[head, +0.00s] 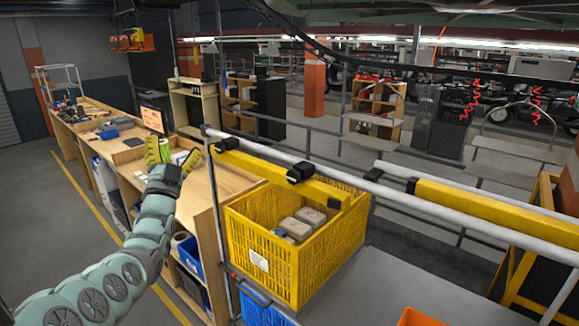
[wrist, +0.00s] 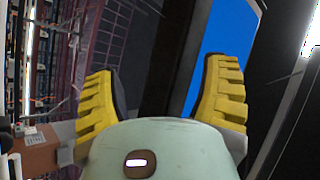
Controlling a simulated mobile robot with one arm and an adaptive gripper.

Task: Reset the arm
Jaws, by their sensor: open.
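My gripper (head: 172,156) is at the end of my raised arm in the head view, over the wooden workbench and left of the yellow crate. Its two yellow ribbed fingers are spread apart with nothing between them. In the wrist view the fingers of my gripper (wrist: 160,95) also stand wide apart and empty. My arm reaches up from the lower left of the head view.
A yellow crate (head: 262,257) with several grey blocks (head: 302,220) stands right of my arm. A wooden workbench (head: 215,180) runs to the back left. A rail with yellow beams (head: 480,205) crosses the right. An orange bin (head: 420,317) shows at the bottom.

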